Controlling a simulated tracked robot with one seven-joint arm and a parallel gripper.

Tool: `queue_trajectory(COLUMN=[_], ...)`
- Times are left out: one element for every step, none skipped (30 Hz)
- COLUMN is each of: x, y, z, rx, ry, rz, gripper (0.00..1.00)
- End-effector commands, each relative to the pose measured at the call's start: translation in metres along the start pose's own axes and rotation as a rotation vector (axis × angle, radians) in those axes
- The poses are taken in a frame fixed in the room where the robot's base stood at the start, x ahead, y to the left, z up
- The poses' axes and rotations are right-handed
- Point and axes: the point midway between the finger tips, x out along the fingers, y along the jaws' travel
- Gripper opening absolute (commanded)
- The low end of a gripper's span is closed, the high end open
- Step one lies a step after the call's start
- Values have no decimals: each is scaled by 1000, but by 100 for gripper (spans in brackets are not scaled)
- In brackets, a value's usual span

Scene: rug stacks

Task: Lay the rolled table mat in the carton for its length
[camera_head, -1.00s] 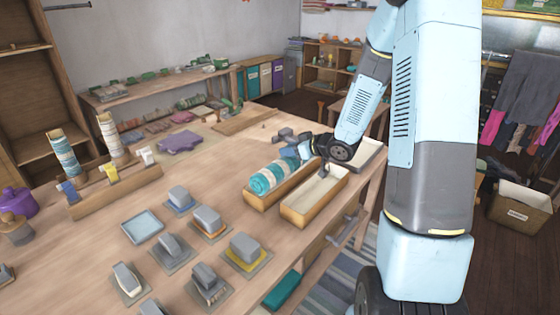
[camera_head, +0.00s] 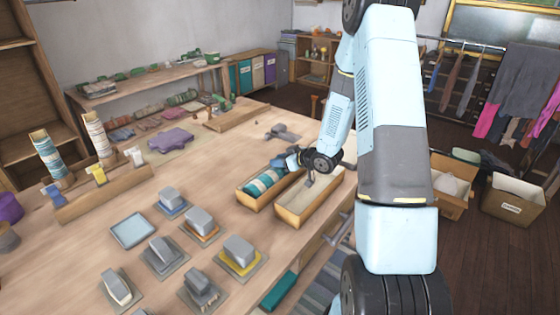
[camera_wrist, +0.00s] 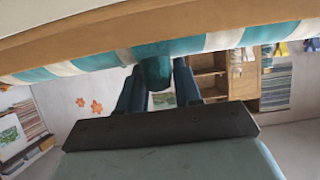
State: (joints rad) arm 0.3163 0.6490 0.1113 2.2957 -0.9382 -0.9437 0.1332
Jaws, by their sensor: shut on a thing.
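The rolled table mat (camera_head: 262,183), teal with cream stripes, lies lengthwise in the left of two tan cartons, whose near wall (camera_head: 249,203) shows in the head view. My gripper (camera_head: 297,160) is at the roll's far end, shut on the mat. In the wrist view the striped roll (camera_wrist: 215,42) runs across the picture past a tan carton wall (camera_wrist: 130,28); a teal part of it sits between the fingers (camera_wrist: 157,70). Whether the roll touches the carton floor is hidden.
The carton on the right (camera_head: 305,203) is beside it and looks empty inside. Grey blocks on coloured pads (camera_head: 238,250) and a blue tray (camera_head: 134,229) stand nearer on the table. A wooden rack (camera_head: 105,192) holds upright rolls at left.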

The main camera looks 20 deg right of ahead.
Motion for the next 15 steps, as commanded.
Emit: queue_trajectory(x=[1, 1, 1, 1, 1, 0, 0, 0, 0, 1, 0, 0, 0, 0, 0], y=[0, 0, 0, 0, 0, 0, 0, 0, 0, 1, 1, 1, 1, 2, 2], z=[0, 0, 0, 0, 0, 0, 0, 1, 2, 2, 2, 2, 2, 2, 2], rx=[-1, -1, -1, -1, -1, -1, -1, -1, 0, 0, 0, 1, 1, 1, 1], ry=[1, 2, 2, 2, 2, 2, 1, 1, 1, 1, 0, 0, 0, 0, 0], rz=[0, 0, 0, 0, 0, 1, 1, 1, 2, 2, 2, 3, 3, 3, 4], gripper=[0, 0, 0, 0, 0, 0, 0, 0, 0, 0, 37, 40, 43, 46, 50])
